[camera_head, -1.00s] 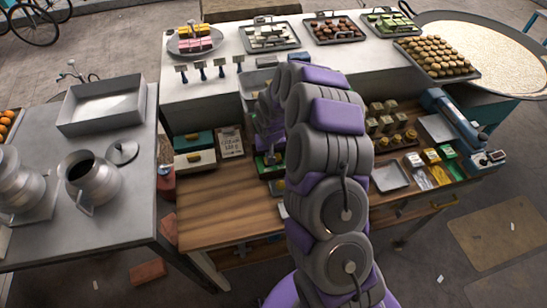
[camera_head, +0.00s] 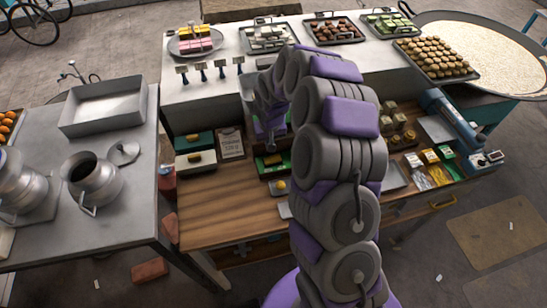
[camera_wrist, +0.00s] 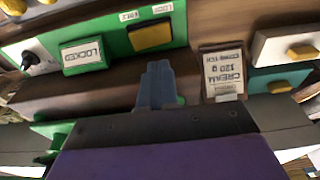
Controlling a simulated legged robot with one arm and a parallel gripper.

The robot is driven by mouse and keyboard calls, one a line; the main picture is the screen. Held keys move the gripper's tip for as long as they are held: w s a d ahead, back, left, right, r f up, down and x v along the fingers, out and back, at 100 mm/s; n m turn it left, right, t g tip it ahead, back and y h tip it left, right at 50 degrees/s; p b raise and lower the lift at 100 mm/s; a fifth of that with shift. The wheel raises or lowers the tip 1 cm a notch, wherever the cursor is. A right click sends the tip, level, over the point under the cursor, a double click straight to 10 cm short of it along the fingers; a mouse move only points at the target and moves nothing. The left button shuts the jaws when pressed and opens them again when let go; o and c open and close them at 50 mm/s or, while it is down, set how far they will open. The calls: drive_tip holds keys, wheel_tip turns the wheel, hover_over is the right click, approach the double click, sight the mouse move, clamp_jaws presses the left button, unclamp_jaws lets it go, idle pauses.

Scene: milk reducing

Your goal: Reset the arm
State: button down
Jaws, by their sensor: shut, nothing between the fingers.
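My gripper (camera_wrist: 157,85) shows in the wrist view as two blue-grey fingers pressed together, with nothing between them. In the head view my arm rises from the bottom, bends over and comes down, with the gripper end (camera_head: 270,143) near the back of the bench. The arm's thick links partly hide the gripper end and the middle of the bench. Whether the fingers touch anything is unclear.
The wooden bench (camera_head: 222,212) is clear at front left. A grey table (camera_head: 125,215) at left holds metal jugs (camera_head: 92,180) and a tray (camera_head: 103,105). A white counter (camera_head: 205,90) with pastry trays stands behind.

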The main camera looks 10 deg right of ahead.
idle(0.5)
drive_tip(key=s+a+r+g+b, duration=0.1)
drive_tip(key=s+r+b, duration=0.3)
drive_tip(key=s, duration=0.5)
drive_tip(key=s+r+g+b, duration=0.1)
drive_tip(key=s+r+b, duration=0.1)
drive_tip(key=s+r, duration=0.55)
drive_tip(key=s+d+f+g+b, duration=0.1)
drive_tip(key=s+b, duration=0.4)
drive_tip(key=s, duration=2)
drive_tip(key=shift+s+f+g, duration=0.25)
drive_tip(key=shift+f+g, duration=0.05)
drive_tip(key=shift+f, duration=0.1)
